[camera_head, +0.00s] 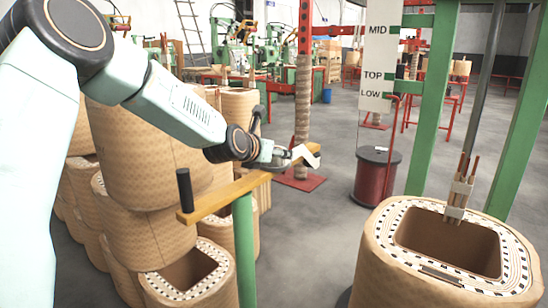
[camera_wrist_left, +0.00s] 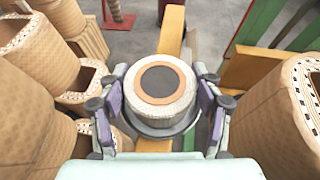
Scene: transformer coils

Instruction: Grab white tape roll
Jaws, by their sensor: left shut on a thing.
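The white tape roll (camera_wrist_left: 165,116) sits between the fingers of my left gripper (camera_wrist_left: 158,108) in the left wrist view. It has a whitish side, an orange-brown ring and a dark centre, and a dark flat rim shows below it. The fingers are shut on the roll from both sides. In the head view my left gripper (camera_head: 284,157) is over the far end of a wooden bar, with a white piece (camera_head: 306,156) at its tip. The roll itself is mostly hidden there. My right gripper is in neither view.
The wooden bar (camera_head: 232,192) rests on a green post (camera_head: 244,245) and carries a black upright peg (camera_head: 185,190) at its near end. Large wrapped coils (camera_head: 150,220) stand at left. Another coil (camera_head: 385,262) stands at right beside green posts (camera_head: 428,100).

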